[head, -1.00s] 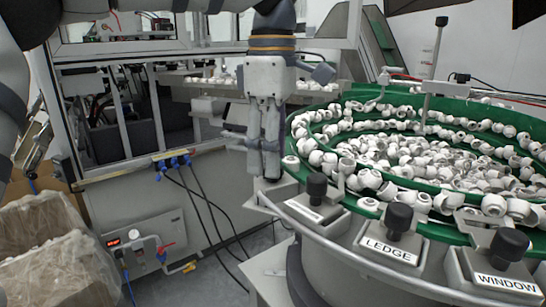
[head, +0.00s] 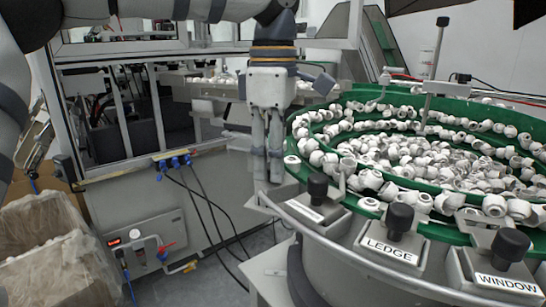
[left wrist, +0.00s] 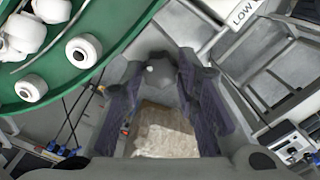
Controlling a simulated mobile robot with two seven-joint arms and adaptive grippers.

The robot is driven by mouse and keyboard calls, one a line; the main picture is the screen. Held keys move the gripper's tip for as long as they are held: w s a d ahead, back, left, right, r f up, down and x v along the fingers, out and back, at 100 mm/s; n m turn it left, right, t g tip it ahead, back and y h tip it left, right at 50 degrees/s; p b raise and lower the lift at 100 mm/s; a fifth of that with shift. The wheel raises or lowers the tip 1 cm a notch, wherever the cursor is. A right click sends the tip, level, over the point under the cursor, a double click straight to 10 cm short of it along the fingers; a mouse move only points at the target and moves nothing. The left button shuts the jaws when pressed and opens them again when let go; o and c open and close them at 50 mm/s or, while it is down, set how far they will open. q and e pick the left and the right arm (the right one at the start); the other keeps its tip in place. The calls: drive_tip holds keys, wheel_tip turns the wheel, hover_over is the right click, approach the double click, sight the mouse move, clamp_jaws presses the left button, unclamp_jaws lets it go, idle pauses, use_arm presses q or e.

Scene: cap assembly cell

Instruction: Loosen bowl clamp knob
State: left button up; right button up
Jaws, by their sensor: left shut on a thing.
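My left gripper (head: 267,172) points straight down beside the left rim of the round feeder bowl (head: 291,170). In the left wrist view, its two dark ribbed fingers stand on either side of a dark grey lobed knob (left wrist: 158,77) with a small pale spot on top. The gripper is shut on this clamp knob. In the head view the fingers hide most of the knob. My right gripper is in neither view.
White caps (head: 430,160) fill the green bowl tracks. Black-knobbed brackets stand along the front rim, with the LEDGE label (head: 389,250) and WINDOW label (head: 505,283). A lined box (head: 50,250) stands at lower left. Cables hang from the machine frame behind the gripper.

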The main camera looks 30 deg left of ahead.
use_arm(q)
drive_tip(key=n, duration=0.5)
drive_tip(key=shift+n, duration=0.3)
drive_tip(key=n, duration=0.5)
drive_tip(key=shift+n, duration=0.3)
drive_tip(key=n, duration=1.1)
drive_tip(key=o, duration=1.2)
drive_tip(key=shift+c, duration=0.2)
